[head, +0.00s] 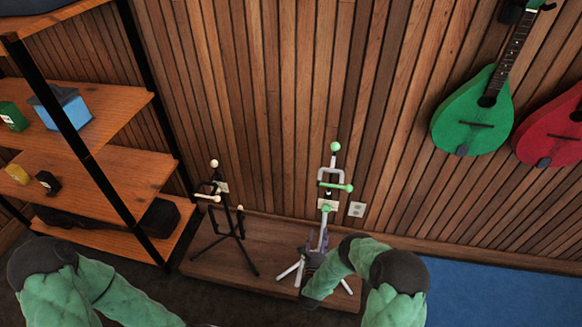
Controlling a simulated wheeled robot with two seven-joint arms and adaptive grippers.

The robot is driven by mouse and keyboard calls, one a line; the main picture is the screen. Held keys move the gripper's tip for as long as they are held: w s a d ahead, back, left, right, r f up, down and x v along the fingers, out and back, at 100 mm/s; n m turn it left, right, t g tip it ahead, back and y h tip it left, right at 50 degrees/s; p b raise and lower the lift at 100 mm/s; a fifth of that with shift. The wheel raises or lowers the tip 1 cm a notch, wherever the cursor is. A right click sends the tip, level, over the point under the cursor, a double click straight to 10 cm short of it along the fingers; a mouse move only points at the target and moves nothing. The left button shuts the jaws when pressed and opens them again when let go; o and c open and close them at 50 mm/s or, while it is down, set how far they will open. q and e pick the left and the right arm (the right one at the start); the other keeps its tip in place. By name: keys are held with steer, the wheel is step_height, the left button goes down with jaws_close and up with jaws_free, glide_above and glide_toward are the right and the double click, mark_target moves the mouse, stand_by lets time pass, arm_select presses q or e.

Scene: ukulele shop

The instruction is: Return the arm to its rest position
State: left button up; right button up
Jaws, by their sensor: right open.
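My right arm, in green covering with dark joints, bends in from the bottom right. My right gripper (312,259) is a small dark shape at the white and green stand (329,205). It overlaps the stand's lower post, just above the spread legs; I cannot tell whether it touches. Its jaws are open, and nothing shows held in them. My left arm comes in from the bottom left, and its gripper is out of the frame.
A black stand (238,238) with cream tips is left of the white one, both on a low wooden platform (205,265). Shelves (100,185) with small boxes rise at left. A green instrument (475,120) and a red one (552,132) hang right. A blue mat (510,290) lies clear.

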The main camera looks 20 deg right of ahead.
steer(key=shift+w, duration=0.1)
steer(key=s+a+f+n+g+y+p, duration=0.2)
steer(key=a+n+g+y+p, duration=0.3)
steer(key=a+n+y, duration=0.65)
steer(key=s+a+r+n+g+y, duration=0.1)
steer(key=s+a+r+n+g, duration=0.2)
steer(key=s, duration=0.4)
steer(key=s+a+r+n+g+y+p, duration=0.1)
steer(key=s+a+r+n+g, duration=0.1)
steer(key=s+a+n+g, duration=0.2)
steer(key=s+a+r+n+g+y+p, duration=0.1)
steer(key=s+a+r+n+g, duration=0.2)
steer(key=s+n, duration=0.4)
steer(key=s, duration=0.4)
steer(key=shift+s+a+r+g, duration=0.15)
steer(key=shift+a+r+g, duration=0.15)
steer(key=shift+g, duration=0.1)
steer(key=shift+n, duration=0.25)
